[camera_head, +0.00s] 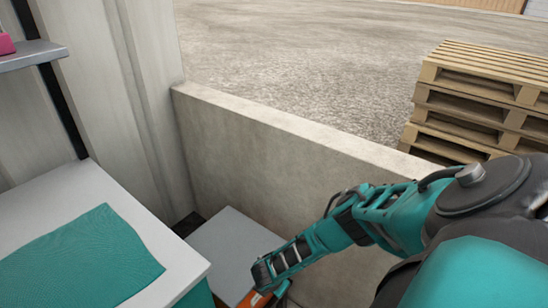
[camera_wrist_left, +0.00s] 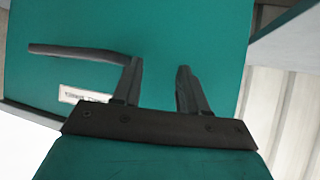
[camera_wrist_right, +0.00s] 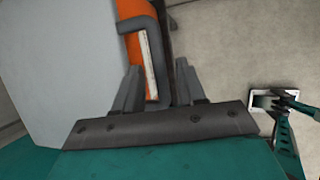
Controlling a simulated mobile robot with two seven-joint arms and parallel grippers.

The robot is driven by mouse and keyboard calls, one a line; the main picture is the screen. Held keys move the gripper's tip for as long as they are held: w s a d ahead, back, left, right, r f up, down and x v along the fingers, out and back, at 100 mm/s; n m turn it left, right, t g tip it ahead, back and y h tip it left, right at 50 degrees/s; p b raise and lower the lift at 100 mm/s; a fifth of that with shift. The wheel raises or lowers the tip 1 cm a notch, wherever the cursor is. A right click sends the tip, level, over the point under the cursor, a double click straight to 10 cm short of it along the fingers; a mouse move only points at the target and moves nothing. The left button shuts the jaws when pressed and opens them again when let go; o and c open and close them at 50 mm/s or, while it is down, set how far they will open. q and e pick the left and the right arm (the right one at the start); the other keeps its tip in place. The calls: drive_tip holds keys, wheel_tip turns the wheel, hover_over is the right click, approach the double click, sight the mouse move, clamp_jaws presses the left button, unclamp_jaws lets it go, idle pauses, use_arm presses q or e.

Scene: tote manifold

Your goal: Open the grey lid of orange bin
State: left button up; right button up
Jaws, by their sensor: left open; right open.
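The orange bin (camera_head: 250,299) stands low by the concrete wall at the bottom of the head view, mostly hidden by my right arm. Its flat grey lid (camera_head: 232,245) lies level and looks shut. In the right wrist view the lid (camera_wrist_right: 60,65) fills the left side, with the orange bin side (camera_wrist_right: 138,45) and a dark grey handle-like bar (camera_wrist_right: 156,60) beside it. My right gripper (camera_wrist_right: 158,70) is open, its fingers to either side of the bar; I cannot tell whether they touch it. My left gripper (camera_wrist_left: 160,68) is open and empty, facing a teal surface.
The teal surface (camera_wrist_left: 95,30) carries a dark bar (camera_wrist_left: 75,52) and a white label. A white table (camera_head: 175,245) with a teal mat (camera_head: 80,262) stands left of the bin. The concrete wall (camera_head: 280,150) is close behind it. Pallets (camera_head: 480,100) stand beyond the wall.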

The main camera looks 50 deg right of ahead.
drive_tip(key=shift+c, duration=0.3)
clamp_jaws()
idle(0.4)
